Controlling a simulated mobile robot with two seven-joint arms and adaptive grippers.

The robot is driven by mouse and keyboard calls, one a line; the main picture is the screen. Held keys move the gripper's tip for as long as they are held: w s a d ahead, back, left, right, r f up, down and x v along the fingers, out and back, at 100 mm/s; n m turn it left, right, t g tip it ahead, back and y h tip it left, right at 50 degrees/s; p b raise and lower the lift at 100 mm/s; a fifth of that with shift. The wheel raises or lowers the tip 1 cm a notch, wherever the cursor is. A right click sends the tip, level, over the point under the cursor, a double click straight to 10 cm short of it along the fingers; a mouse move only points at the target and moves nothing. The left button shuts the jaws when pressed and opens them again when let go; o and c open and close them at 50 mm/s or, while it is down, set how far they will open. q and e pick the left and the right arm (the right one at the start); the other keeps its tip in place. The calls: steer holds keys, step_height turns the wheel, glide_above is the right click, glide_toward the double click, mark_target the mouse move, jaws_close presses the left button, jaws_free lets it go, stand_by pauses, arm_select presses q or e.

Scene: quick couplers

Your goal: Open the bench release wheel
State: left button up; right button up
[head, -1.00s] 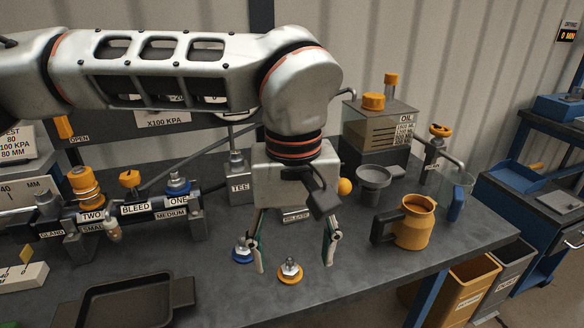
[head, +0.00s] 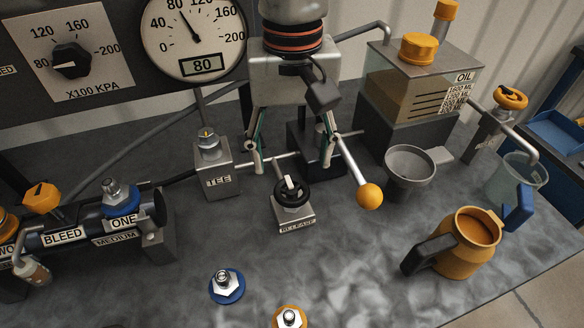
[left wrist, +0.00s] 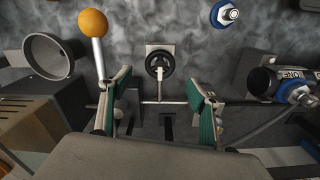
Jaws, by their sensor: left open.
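The bench release wheel (head: 292,190) is a small black handwheel with a pale pointer across it, on a grey block labelled RELEASE (head: 297,220). In the left wrist view the wheel (left wrist: 160,66) sits upper centre, beyond and between the fingertips. My left gripper (head: 292,150) hangs behind and above the wheel in the head view, fingers pointing down. Its fingers are spread, with green inner pads, and hold nothing. In the left wrist view the gripper (left wrist: 162,80) is apart from the wheel. My right gripper is not seen.
A lever with an orange ball (head: 369,196) stands close right of the wheel. The TEE block (head: 214,175) is to its left. A grey funnel cup (head: 409,170) and an orange jug (head: 468,240) stand right. Blue (head: 227,286) and orange (head: 290,318) couplers lie in front.

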mark_target(292, 190)
arm_select(q)
step_height(292, 190, down, 7)
steer(key=shift+s+f+b, duration=0.15)
steer(key=shift+b, duration=0.25)
steer(key=c, duration=1.1)
